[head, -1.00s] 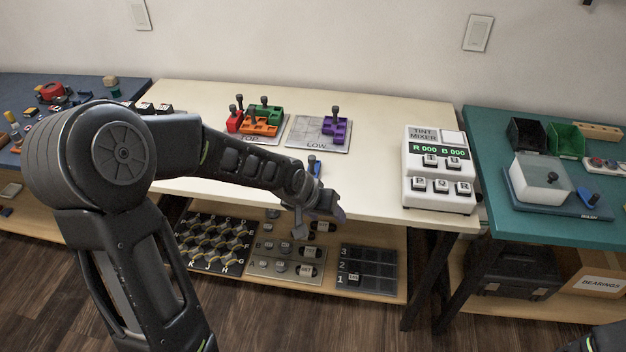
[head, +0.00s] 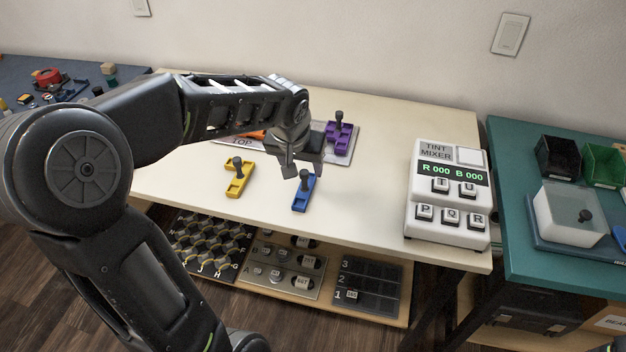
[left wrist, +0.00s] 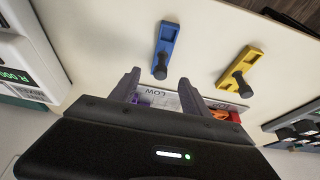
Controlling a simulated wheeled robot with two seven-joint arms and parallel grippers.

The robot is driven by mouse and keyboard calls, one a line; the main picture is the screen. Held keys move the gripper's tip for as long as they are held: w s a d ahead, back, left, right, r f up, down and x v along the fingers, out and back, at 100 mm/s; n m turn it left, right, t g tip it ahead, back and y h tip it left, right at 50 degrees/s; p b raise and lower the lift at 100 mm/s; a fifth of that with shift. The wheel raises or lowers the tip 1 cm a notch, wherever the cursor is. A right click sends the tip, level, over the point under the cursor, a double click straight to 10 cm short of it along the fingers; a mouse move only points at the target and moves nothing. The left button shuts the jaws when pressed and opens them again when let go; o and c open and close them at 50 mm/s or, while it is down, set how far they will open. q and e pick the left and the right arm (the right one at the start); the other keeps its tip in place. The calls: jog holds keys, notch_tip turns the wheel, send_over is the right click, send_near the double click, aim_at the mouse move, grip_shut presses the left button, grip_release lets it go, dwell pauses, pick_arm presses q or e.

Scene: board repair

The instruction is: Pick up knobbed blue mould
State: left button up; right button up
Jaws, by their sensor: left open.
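The knobbed blue mould (head: 304,194) lies on the cream table near its front edge, its dark knob standing up at its far end. It also shows in the left wrist view (left wrist: 167,40), just beyond my fingertips. My left gripper (head: 303,174) is open and empty, above and slightly behind the blue mould. In the left wrist view its two fingers (left wrist: 155,82) point toward the mould and are apart from it. My right gripper is not in view.
A knobbed yellow mould (head: 237,182) lies to the left of the blue one. A purple mould (head: 338,139) sits on a grey plate behind, with an orange piece (head: 254,134) partly hidden by my arm. The tint mixer (head: 447,195) stands at the right; table between is clear.

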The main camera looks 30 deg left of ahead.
aim_at(306, 179)
pick_arm(q)
jog(key=shift+s, duration=0.2)
jog(key=shift+x, duration=1.35)
jog(key=x, duration=0.5)
jog(key=shift+w, duration=0.1)
jog(key=shift+c, duration=0.4)
grip_shut()
